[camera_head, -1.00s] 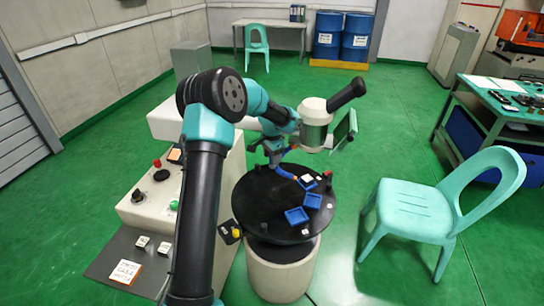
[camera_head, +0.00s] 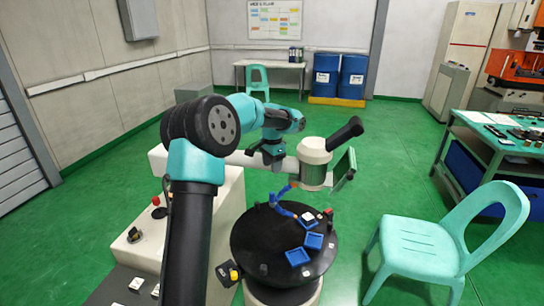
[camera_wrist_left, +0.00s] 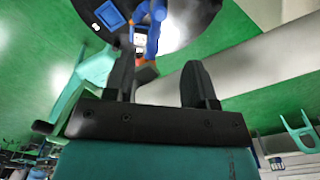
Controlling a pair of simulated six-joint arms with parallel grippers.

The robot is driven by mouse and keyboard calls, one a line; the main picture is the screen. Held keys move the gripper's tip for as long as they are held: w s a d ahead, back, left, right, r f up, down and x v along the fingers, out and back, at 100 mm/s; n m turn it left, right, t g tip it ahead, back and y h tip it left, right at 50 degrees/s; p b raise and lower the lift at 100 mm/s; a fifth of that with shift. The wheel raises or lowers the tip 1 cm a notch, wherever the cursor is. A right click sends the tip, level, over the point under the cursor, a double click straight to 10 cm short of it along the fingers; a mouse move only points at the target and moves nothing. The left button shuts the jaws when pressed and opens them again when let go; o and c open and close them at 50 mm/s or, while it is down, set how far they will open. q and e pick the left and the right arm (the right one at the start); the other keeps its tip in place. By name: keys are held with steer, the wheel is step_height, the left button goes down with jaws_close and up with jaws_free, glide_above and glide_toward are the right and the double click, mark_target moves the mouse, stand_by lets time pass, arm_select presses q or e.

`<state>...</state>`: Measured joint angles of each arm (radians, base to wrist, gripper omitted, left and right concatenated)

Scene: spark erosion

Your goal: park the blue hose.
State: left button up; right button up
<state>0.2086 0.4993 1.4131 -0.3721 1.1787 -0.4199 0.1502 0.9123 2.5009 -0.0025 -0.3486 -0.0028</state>
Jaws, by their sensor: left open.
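The blue hose (camera_head: 284,211) is a short, bent, segmented piece at the back of the round black table, with an orange part near its upper end. It also shows in the left wrist view (camera_wrist_left: 153,38), beyond my fingers. My left gripper (camera_head: 272,166) is above and behind the hose in the head view, apart from it. Its two dark fingers (camera_wrist_left: 160,80) are spread with nothing between them in the left wrist view. My right gripper is not in view.
The round black table (camera_head: 252,240) carries blue trays (camera_head: 298,256) and small pieces. A cream lamp-like head (camera_head: 313,176) on a horizontal arm stands close to my left gripper. A control console (camera_head: 135,240) is at left and a teal chair (camera_head: 420,245) at right.

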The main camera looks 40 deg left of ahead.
arm_select(q)
step_height(320, 180, up, 4)
steer(key=shift+f, duration=0.2)
steer(key=shift+d+f, duration=0.15)
steer(key=shift+f, duration=0.05)
steer(key=c, duration=0.3)
steer(key=d+f+y, duration=0.1)
steer(key=d+f+n+g+y, duration=0.1)
steer(key=d+f, duration=0.1)
steer(key=d+f+n+g+y, duration=0.1)
steer(key=d+f+y, duration=0.1)
steer(key=shift+s+f, duration=0.1)
steer(key=shift+s, duration=0.25)
jaws_close()
steer(key=d+f+n+t+y, duration=0.1)
steer(key=d+f+y, duration=0.3)
steer(key=d, duration=0.5)
steer(key=shift+d+f+n+t+y, duration=0.3)
steer(key=shift+d+t+y, duration=0.1)
steer(key=shift+t+y, duration=0.3)
